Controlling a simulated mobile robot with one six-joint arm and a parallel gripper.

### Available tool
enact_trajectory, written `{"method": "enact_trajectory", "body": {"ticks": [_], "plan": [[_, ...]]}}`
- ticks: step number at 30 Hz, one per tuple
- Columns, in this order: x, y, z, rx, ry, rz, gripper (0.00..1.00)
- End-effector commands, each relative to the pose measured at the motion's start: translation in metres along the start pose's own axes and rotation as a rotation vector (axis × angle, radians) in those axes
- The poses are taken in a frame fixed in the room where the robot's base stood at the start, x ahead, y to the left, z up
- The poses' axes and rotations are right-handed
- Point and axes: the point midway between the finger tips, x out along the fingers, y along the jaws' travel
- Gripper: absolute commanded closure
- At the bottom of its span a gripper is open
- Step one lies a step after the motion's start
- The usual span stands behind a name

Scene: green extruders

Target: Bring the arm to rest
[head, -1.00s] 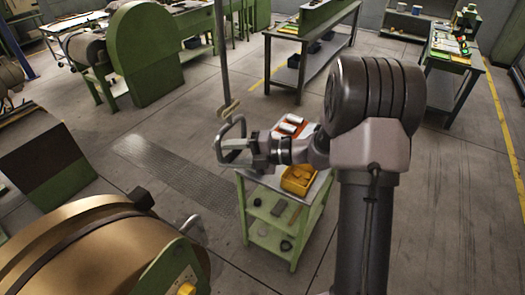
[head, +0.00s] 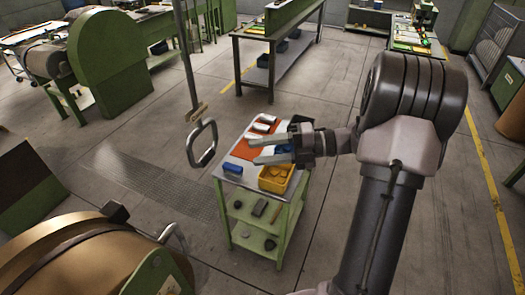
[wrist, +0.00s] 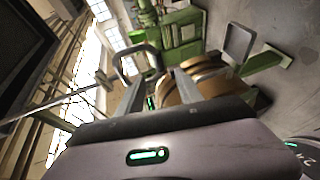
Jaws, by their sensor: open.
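My gripper (head: 256,150) is in the middle of the head view, at the end of my arm. Its two fingers point left, spread apart with nothing between them. It appears above the small green cart (head: 228,178) in the picture. A grey loop handle (head: 211,155) hangs from a long rod left of the fingertips, with a visible gap between. In the wrist view the two fingers (wrist: 158,92) stand apart, and the loop handle (wrist: 122,63) shows beyond them.
The cart carries a yellow bin (head: 277,180), a blue item (head: 233,168) and an orange mat with white cylinders. A brass-coloured drum machine (head: 90,250) fills the lower left. A green workbench (head: 280,38) stands behind. Open floor (head: 330,110) lies between.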

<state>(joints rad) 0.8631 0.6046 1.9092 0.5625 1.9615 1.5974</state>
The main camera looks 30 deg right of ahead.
Motion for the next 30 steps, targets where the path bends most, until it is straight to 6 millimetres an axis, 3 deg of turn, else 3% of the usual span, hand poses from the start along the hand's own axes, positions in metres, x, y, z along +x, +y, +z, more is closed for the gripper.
{"method": "enact_trajectory", "body": {"ticks": [7, 10, 13, 16, 18, 22, 23, 27, 30], "plan": [[0.005, -0.003, -0.003, -0.029, 0.012, -0.015, 0.58], [0.035, -0.020, -0.034, -0.271, 0.113, -0.126, 0.58], [0.079, -0.065, -0.100, -0.821, 0.364, -0.313, 0.58], [0.099, -0.123, -0.164, -1.495, 0.705, -0.439, 0.58], [0.100, -0.162, -0.195, -1.970, 0.961, -0.472, 0.58], [0.094, -0.209, -0.221, -2.678, 1.385, -0.455, 0.58], [0.093, -0.214, -0.224, 2.720, -1.422, 0.435, 0.58], [0.090, -0.221, -0.228, 2.396, -1.299, 0.326, 0.58], [0.088, -0.217, -0.228, 2.350, -1.285, 0.313, 0.58]]}}
